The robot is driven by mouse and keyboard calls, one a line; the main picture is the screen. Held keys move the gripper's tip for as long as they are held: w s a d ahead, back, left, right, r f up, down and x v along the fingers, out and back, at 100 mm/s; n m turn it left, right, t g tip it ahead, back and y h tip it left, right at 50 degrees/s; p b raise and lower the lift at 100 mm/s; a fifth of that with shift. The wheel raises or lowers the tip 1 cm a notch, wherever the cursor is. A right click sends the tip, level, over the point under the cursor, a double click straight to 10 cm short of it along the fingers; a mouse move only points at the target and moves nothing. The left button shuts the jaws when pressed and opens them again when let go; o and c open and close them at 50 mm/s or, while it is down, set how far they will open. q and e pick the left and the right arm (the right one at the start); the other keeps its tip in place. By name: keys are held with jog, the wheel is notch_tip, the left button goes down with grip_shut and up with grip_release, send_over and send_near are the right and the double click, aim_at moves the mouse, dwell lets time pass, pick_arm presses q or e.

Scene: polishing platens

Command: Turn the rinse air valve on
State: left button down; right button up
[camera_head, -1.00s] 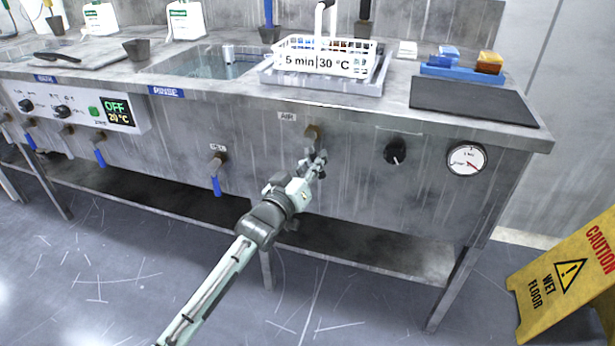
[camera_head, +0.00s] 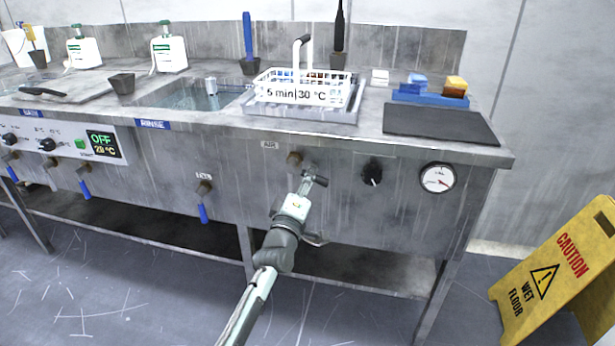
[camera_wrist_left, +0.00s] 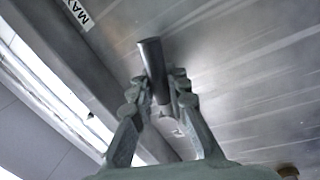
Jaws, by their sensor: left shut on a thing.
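The rinse air valve (camera_head: 295,159) is a brass fitting on the steel front panel, under the small AIR label (camera_head: 270,145). My left gripper (camera_head: 309,180) is just below and to the right of the fitting. In the left wrist view its fingers (camera_wrist_left: 158,92) close around a dark grey cylindrical handle (camera_wrist_left: 150,52), whose end sticks out past them. In the head view a dark handle end (camera_head: 320,181) shows to the right of the fingers. The gripper hides part of the handle, so its exact angle is hard to tell. My right gripper is not in view.
A black knob (camera_head: 372,173) and a round gauge (camera_head: 438,178) sit to the right on the panel. Another valve with a blue handle (camera_head: 203,213) hangs to the left. A wire basket (camera_head: 305,90) stands on the bench. A yellow wet floor sign (camera_head: 550,275) stands at the right.

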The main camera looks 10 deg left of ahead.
pick_arm(q)
jog(key=shift+r+n+y, duration=0.2)
jog(key=shift+r+n, duration=0.05)
jog(key=shift+n, duration=0.4)
jog(key=shift+r+n+y, duration=0.2)
jog(key=shift+r+n, duration=0.05)
jog(key=shift+n, duration=0.4)
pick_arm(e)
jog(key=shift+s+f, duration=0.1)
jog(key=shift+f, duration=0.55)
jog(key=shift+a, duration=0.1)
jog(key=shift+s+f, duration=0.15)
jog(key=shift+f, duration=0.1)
pick_arm(q)
jog(key=c, duration=1.4)
grip_release()
jog(key=shift+c, duration=0.2)
jog(key=shift+s+f, duration=0.1)
jog(key=shift+s, duration=0.1)
jog(key=s+f, duration=0.2)
jog(key=s, duration=0.9)
jog(key=shift+s+a, duration=0.2)
jog(key=shift+a, duration=0.05)
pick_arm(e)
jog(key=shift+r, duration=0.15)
